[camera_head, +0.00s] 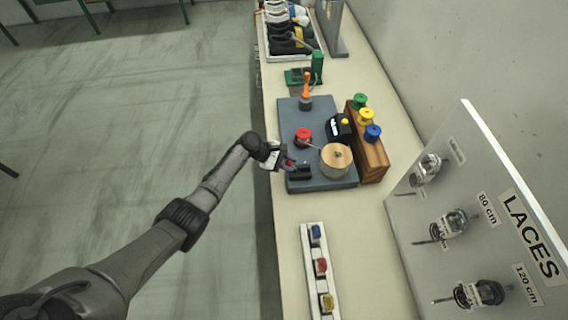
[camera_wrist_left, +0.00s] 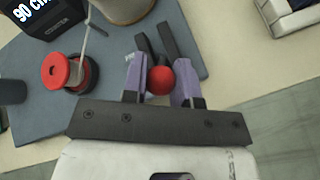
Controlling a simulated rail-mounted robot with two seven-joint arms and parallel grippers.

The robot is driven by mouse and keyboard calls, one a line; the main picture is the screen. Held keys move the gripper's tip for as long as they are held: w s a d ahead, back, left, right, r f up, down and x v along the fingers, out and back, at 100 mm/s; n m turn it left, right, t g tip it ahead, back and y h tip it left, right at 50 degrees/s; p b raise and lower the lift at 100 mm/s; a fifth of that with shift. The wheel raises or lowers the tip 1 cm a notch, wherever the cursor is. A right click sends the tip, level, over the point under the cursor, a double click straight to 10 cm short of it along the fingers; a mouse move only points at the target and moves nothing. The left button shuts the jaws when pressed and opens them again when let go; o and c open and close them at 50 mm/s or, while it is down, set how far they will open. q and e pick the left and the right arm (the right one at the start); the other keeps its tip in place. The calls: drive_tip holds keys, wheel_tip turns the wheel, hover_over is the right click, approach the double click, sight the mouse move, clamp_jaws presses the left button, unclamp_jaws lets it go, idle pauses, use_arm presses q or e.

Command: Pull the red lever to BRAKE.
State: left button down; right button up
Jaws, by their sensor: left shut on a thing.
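The red lever shows as a round red knob (camera_wrist_left: 160,80) in the left wrist view, between the two purple fingers of my left gripper (camera_wrist_left: 161,84). The fingers are shut on the knob. Dark bracket pieces stand just beyond it, and the lever's shaft is hidden. In the head view my left gripper (camera_head: 287,163) is at the near-left edge of the dark grey board (camera_head: 318,184), beside a black block (camera_head: 300,172). The knob is hardly visible there, and I cannot read a BRAKE label. My right gripper is not in view.
A red spool (camera_head: 303,135), a wooden drum (camera_head: 336,158) and a black counter (camera_head: 340,127) sit on the board. A wooden rack (camera_head: 373,160) with coloured spools stands to the right. A white tray (camera_head: 309,262) lies nearer on the bench, and a LACES panel (camera_head: 480,200) stands at right.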

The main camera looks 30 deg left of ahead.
use_arm(q)
drive_tip(key=shift+r, duration=0.15)
drive_tip(key=c, duration=1.2)
unclamp_jaws()
drive_tip(key=shift+o, duration=0.2)
drive_tip(key=v, duration=1.3)
drive_tip(key=shift+s+a+r+p, duration=0.15)
drive_tip(key=shift+s+a+p, duration=0.05)
drive_tip(key=shift+a+p, duration=0.2)
drive_tip(key=shift+d, duration=0.1)
